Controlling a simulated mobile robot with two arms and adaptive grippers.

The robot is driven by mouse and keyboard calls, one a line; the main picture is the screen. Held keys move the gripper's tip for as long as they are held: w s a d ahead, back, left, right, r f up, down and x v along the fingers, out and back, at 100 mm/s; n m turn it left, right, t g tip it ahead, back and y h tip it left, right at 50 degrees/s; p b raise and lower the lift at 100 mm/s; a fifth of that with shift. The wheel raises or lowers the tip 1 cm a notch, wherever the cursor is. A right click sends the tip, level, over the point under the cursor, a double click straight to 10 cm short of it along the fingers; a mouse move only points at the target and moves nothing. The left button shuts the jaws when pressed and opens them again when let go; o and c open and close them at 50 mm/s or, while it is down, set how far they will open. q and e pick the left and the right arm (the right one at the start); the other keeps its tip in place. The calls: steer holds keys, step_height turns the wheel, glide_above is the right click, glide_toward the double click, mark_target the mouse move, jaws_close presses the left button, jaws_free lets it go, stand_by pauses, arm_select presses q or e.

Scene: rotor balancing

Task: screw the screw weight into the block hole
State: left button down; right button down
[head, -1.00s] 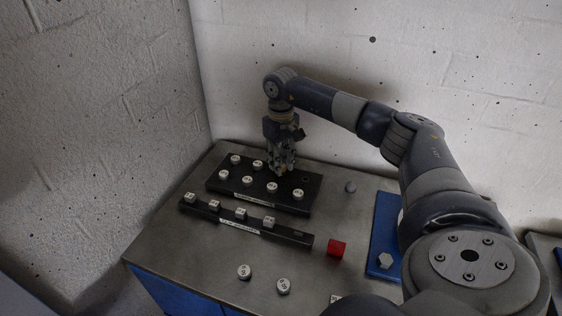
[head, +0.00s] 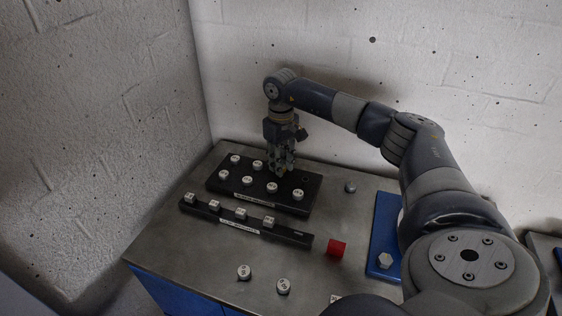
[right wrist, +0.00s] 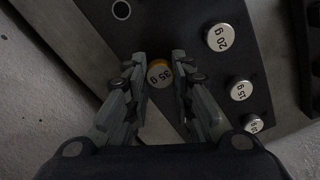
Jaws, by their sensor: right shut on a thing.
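The black block (head: 310,186) lies flat on the table with light round weights standing in two rows. My right gripper (head: 281,173) points down over its back row. An empty round hole (right wrist: 121,9) shows in the block in the right wrist view. My left gripper is out of view.
A narrow black rail (head: 295,236) with several small weights lies in front of the block. A red cube (head: 337,248), two loose round weights (head: 244,272) and a grey knob (head: 350,187) are on the table. A blue plate (head: 383,225) with a hex piece is at right.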

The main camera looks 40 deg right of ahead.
steer(key=shift+f, duration=0.35)
stand_by(0.7)
steer(key=m, duration=0.3)
steer(key=m+p, duration=0.1)
steer(key=m, duration=0.3)
steer(key=shift+s+m+p, duration=0.1)
steer(key=shift+m+p, duration=0.2)
steer(key=shift+m, duration=0.1)
steer(key=m+p, duration=0.1)
steer(key=m, duration=0.6)
steer(key=shift+p, duration=0.35)
steer(key=m, duration=0.3)
steer(key=shift+a+f, duration=0.1)
steer(key=shift+f, duration=0.1)
steer(key=shift+m+p, duration=0.35)
steer(key=shift+m, duration=0.05)
